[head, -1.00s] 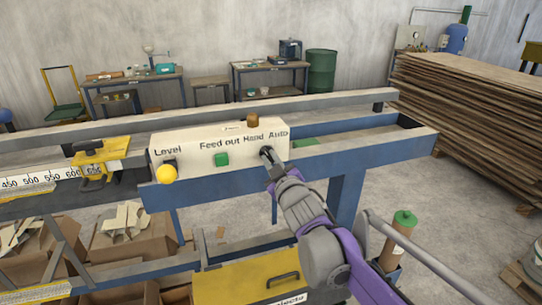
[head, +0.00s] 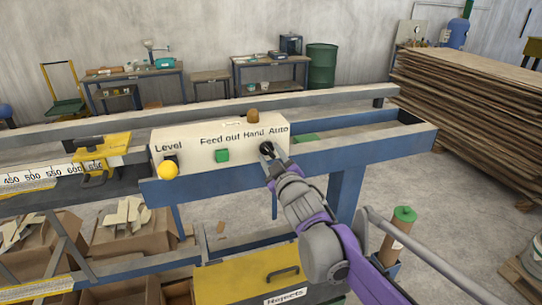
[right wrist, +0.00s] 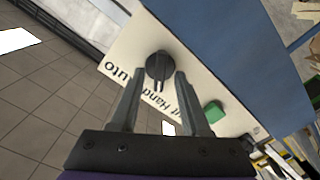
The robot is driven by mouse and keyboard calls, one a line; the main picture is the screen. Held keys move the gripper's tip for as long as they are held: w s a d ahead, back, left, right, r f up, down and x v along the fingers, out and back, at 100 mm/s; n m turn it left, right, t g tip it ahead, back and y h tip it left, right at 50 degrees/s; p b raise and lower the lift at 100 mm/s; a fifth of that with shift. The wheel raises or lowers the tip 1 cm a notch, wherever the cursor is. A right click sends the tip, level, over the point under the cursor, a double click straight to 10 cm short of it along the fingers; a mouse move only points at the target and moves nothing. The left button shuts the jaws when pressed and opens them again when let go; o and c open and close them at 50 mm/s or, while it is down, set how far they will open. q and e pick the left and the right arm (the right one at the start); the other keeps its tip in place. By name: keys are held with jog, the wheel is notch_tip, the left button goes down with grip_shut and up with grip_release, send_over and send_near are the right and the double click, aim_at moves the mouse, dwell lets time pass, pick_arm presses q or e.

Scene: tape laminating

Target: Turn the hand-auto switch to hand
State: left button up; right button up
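The hand-auto switch is a black rotary knob (head: 266,148) on the cream control box (head: 185,143), below the words "Hand" and "Auto". In the right wrist view the knob (right wrist: 158,65) shows large, with the lettering upside down beside it. I cannot tell clearly which word it points to. My right gripper (head: 273,161) is in front of the knob. In the right wrist view its two fingers (right wrist: 159,76) are apart, with the knob between or just beyond their tips; contact cannot be told. My left gripper is out of view.
A green button (head: 222,155) and a yellow knob (head: 168,170) are on the same box, left of the switch. The blue bench frame (head: 390,146) runs below it.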

jog(key=shift+s, duration=0.15)
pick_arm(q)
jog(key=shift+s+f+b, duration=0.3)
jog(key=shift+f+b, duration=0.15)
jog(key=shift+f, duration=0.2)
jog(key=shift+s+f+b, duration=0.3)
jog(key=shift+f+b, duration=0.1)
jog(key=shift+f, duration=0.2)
pick_arm(e)
jog(key=v, duration=1)
jog(key=shift+s, duration=0.3)
jog(key=shift+d, duration=0.1)
jog(key=s+d+f+m+g+h, duration=0.35)
jog(key=s+d+f, duration=0.4)
jog(key=f, duration=0.35)
jog(key=s+d+f+m+g+h, duration=0.35)
jog(key=s+d+f+m, duration=0.2)
jog(key=s+f, duration=0.35)
jog(key=s+d+f+m+g+y, duration=0.1)
jog(key=s+f+g, duration=0.3)
jog(key=s+f, duration=0.5)
jog(key=shift+d+f+m+g, duration=0.15)
jog(key=shift+m+g, duration=0.15)
jog(key=shift+m, duration=0.1)
